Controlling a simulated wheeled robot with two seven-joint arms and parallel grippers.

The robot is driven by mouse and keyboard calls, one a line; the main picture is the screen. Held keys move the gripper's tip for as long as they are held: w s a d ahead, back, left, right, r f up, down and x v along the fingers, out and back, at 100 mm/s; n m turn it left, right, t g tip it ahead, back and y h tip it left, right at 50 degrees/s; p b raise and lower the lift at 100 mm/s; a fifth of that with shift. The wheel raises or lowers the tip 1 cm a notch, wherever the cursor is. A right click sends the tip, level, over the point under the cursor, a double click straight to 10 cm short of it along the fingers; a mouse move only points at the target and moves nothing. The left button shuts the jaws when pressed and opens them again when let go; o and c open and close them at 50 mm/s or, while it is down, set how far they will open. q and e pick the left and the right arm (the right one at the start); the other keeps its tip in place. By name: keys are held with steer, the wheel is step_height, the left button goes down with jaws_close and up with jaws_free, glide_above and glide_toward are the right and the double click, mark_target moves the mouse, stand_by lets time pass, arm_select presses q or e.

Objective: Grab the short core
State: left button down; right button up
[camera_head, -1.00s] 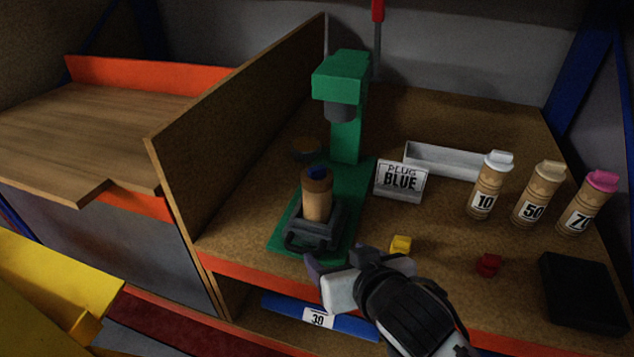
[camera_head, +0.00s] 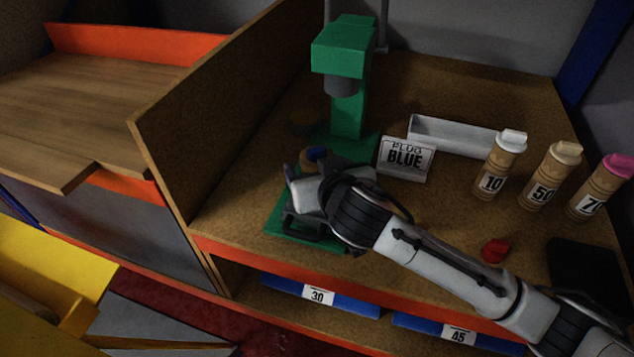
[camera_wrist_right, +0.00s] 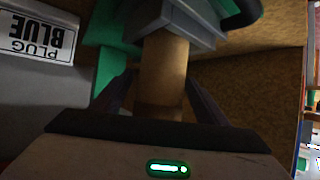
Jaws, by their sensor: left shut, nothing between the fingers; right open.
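In the right wrist view, the open fingers of this gripper (camera_wrist_right: 160,95) are on both sides of the core (camera_wrist_right: 165,70). A gap shows beside the core, and I cannot tell whether either finger touches it. My left gripper is not in view.
A "PLUG BLUE" sign (camera_head: 405,159) and a white tray (camera_head: 455,136) are right of the press. Labelled cores 10 (camera_head: 492,182), 50 (camera_head: 541,193) and 75 (camera_head: 588,202) stand further right. A red piece (camera_head: 495,250) lies near the front. A wooden partition (camera_head: 185,130) rises on the left.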

steer(key=shift+x, duration=1.15)
steer(key=c, duration=1.3)
